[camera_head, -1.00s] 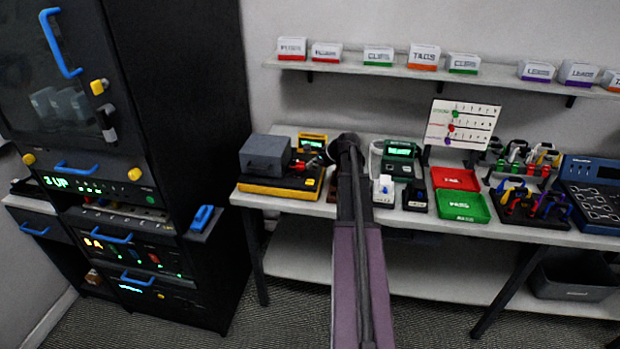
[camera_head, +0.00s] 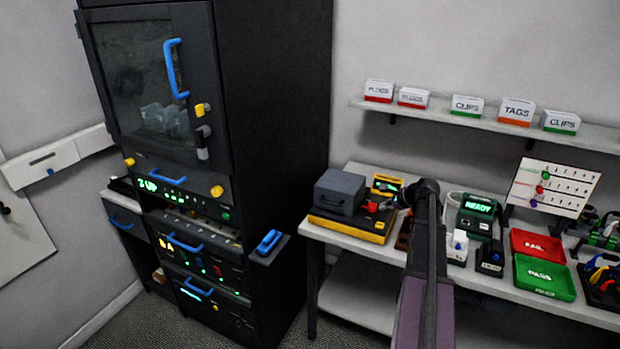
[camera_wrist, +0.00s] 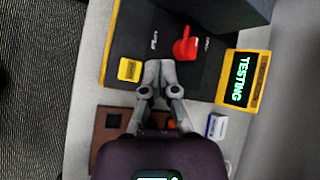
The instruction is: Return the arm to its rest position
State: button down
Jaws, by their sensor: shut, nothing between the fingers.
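My gripper (camera_wrist: 158,74) is shut and empty in the wrist view. Its fingertips are over the near edge of a yellow-and-black test station, between a yellow button block and a red lever (camera_wrist: 186,45). In the head view my arm (camera_head: 425,265) reaches forward over the bench. My gripper's fingers cannot be made out there. The test station (camera_head: 350,227) stands just left of my arm's far end, with a grey box (camera_head: 340,191) on it. Its yellow-framed screen (camera_wrist: 243,80) reads TESTING in the wrist view.
A tall black cabinet (camera_head: 275,100) with blue handles stands left of the bench. Right of my arm are a READY device (camera_head: 477,215), a red FAIL tray (camera_head: 538,235), a green PASS tray (camera_head: 520,276) and cable racks. A wall shelf (camera_head: 480,120) with label boxes hangs above.

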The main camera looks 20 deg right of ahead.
jog(key=shift+a, duration=0.1)
jog(key=a+f+n+g, duration=0.25)
jog(key=a+n, duration=0.35)
jog(key=a, duration=1)
jog(key=s+a+f+n+g+h, duration=0.1)
jog(key=s+a+n+g, duration=0.1)
jog(key=s+a+n, duration=0.3)
jog(key=s+a+f+n+g+h, duration=0.1)
jog(key=s+a+n, duration=0.5)
jog(key=a, duration=0.7)
jog(key=s+a+f+n+g+h, duration=0.1)
jog(key=s+a+n+g, duration=0.2)
jog(key=a, duration=0.6)
jog(key=s+n, duration=0.2)
jog(key=shift+s+a+n, duration=0.15)
jog(key=shift+s+n, duration=0.1)
jog(key=shift+n, duration=0.05)
dwell(0.3)
